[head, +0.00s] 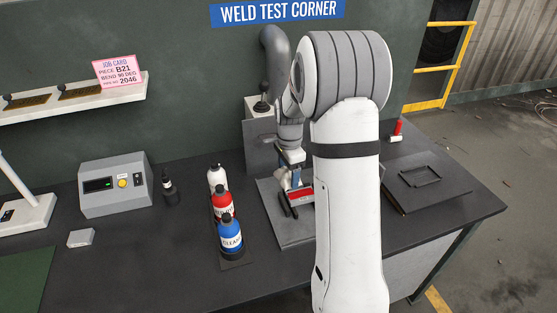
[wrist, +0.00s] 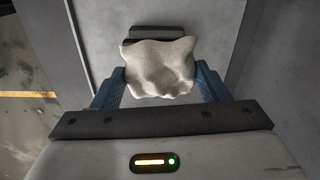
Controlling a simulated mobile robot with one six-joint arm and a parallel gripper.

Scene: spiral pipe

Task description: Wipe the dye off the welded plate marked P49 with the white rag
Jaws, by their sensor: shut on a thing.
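My gripper (head: 291,172) is shut on the white rag, low over the grey tray (head: 268,203). In the wrist view the rag (wrist: 160,68) bulges out between the blue fingers of the gripper (wrist: 159,84). In the head view a red-faced piece (head: 301,194) lies on dark bars right beside the rag, partly hidden by my arm. I cannot read a P49 mark on it. In the wrist view a dark bar (wrist: 164,32) shows just beyond the rag, which hides what lies under it. I cannot tell whether the rag touches the piece.
A blue bottle (head: 230,238), a red bottle (head: 222,205) and a white bottle (head: 217,177) stand left of the tray. A grey control box (head: 115,184) is farther left. A dark plate with a handle (head: 425,186) and a red-and-white cylinder (head: 397,130) are at right.

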